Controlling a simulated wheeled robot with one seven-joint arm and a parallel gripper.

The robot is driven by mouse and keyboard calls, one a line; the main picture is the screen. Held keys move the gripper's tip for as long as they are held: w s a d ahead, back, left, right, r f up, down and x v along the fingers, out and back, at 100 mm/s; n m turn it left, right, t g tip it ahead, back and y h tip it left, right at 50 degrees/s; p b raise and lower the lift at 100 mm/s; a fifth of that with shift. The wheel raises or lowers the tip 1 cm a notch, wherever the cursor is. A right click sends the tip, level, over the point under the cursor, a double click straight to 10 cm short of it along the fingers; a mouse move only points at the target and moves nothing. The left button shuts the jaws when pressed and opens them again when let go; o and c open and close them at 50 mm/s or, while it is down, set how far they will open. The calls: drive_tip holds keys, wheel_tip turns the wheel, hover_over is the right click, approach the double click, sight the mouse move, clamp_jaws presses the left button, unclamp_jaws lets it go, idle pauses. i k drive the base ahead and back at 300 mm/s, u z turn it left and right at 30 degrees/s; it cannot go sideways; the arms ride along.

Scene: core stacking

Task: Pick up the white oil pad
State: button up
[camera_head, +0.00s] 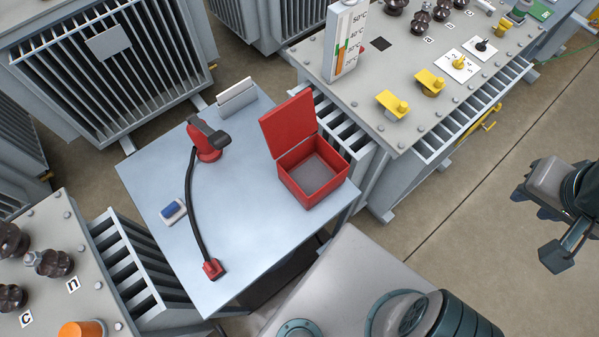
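A flat white pad-like piece (237,97) stands on edge at the back of the grey table (150,168), near its upper corner. A small white block with a blue top (173,211) lies near the table's left edge. I cannot tell from their look alone which is the oil pad; the flat white piece fits best. My gripper (539,227) is at the right edge of the view, far from the table and over the floor. Its two dark fingers are spread apart, with nothing visible between them.
An open red box (331,152) stands on the table's right side. A red-and-black device (208,140) with a black cable to a red end (212,269) crosses the middle. Grey transformers surround the table. Floor shows at right.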

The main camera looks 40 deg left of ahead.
sight(175, 211)
drive_tip(key=k, duration=0.7)
drive_tip(key=z, duration=0.55)
drive_tip(key=i, duration=0.85)
drive_tip(key=u, duration=4.5)
